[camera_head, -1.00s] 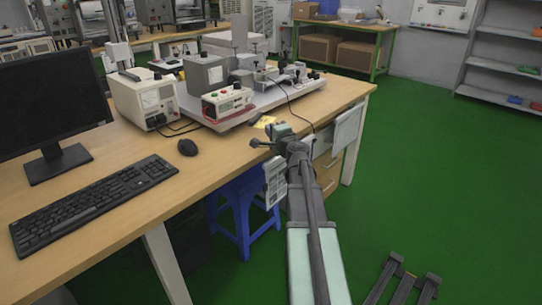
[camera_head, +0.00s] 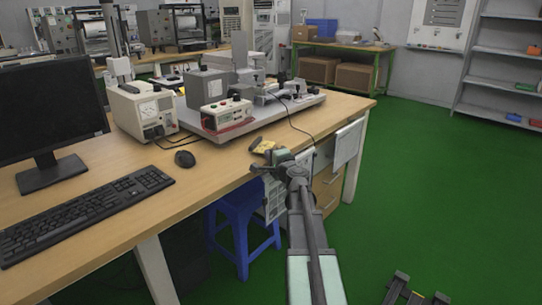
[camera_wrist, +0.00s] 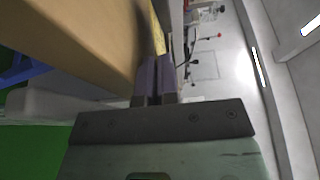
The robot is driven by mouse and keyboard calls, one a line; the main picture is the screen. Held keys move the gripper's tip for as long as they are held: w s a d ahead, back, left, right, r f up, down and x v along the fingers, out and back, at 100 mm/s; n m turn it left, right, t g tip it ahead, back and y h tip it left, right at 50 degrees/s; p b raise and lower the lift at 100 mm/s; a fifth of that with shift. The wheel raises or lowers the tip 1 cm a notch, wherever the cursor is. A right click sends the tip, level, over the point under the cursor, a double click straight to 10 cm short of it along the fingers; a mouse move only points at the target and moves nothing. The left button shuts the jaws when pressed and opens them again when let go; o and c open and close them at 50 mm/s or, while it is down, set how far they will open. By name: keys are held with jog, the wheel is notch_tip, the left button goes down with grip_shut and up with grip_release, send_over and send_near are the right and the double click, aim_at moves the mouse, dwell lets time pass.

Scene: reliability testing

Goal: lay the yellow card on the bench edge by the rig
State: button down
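The yellow card (camera_head: 263,146) shows in the head view at the front edge of the wooden bench (camera_head: 216,170), just in front of the rig (camera_head: 252,122). My gripper (camera_head: 267,155) is at that same edge, with its fingers at the card. In the wrist view the two fingers (camera_wrist: 154,72) are close together, and the yellow card (camera_wrist: 157,38) sticks out past their tips as a thin strip. The fingers look shut on it. The bench edge (camera_wrist: 100,35) lies close by on the left of that view. I cannot tell whether the card touches the bench top.
A mouse (camera_head: 185,159), keyboard (camera_head: 88,213) and monitor (camera_head: 50,115) stand on the bench to the left. A cable (camera_head: 290,118) runs from the rig over the bench's front edge. A blue stool (camera_head: 240,225) stands underneath.

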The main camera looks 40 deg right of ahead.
jog(key=c, duration=1.4)
grip_release()
jog(key=shift+r, duration=0.1)
jog(key=shift+s, duration=0.1)
jog(key=v, duration=0.8)
jog(key=r+p+v, duration=0.1)
jog(key=v, duration=0.3)
